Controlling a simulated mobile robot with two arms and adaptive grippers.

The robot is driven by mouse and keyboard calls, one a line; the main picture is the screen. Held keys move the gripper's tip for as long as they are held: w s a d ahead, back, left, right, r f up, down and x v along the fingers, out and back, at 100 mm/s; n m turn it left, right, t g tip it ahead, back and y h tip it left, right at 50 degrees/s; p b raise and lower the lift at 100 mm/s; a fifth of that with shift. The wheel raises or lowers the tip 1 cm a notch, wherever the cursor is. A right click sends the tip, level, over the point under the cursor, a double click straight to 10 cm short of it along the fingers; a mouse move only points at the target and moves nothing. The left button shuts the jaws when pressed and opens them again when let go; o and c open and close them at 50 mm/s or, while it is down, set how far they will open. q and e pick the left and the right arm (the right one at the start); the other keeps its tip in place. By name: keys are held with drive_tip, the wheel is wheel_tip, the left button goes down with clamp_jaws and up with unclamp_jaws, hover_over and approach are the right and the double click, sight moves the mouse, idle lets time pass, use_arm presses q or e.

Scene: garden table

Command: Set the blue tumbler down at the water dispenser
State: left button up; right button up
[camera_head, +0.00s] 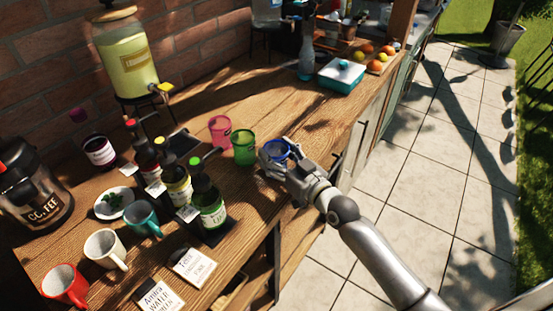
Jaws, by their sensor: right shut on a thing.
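The blue tumbler (276,149) is near the front edge of the wooden table, right of the green tumbler. My right gripper (281,157) is shut on it, with its fingers covering part of the tumbler. I cannot tell whether the tumbler's base touches the table. A glass dispenser with yellow liquid (125,57) and a tap stands on a stand at the back left. A clear, bluish container (266,12) is partly in view at the top; it may be the water dispenser. My left gripper is out of view.
A pink tumbler (220,128) and a green tumbler (243,149) stand left of the gripper. A teal box (341,75) and fruit (375,64) lie farther back. Bare wood lies between.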

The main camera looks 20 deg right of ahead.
sight(277, 145)
drive_tip(key=shift+r, duration=0.1)
drive_tip(key=shift+r, duration=0.5)
wheel_tip(277, 145, up, 2)
drive_tip(key=shift+s+r, duration=0.1)
drive_tip(key=shift+r, duration=0.1)
drive_tip(key=s+a+r, duration=0.4)
drive_tip(key=s+r, duration=0.6)
drive_tip(key=s, duration=0.3)
drive_tip(key=s+d+f+m+h, duration=0.2)
drive_tip(key=s+d+f+h, duration=0.1)
drive_tip(key=s+f, duration=0.1)
drive_tip(key=s+d+f+m+t+h, duration=0.1)
drive_tip(key=s+d+f+m+h, duration=0.1)
drive_tip(key=f, duration=0.4)
drive_tip(key=shift+s+d+f+h+p, duration=0.35)
drive_tip(key=shift+s+h, duration=0.35)
drive_tip(key=shift+s, duration=0.5)
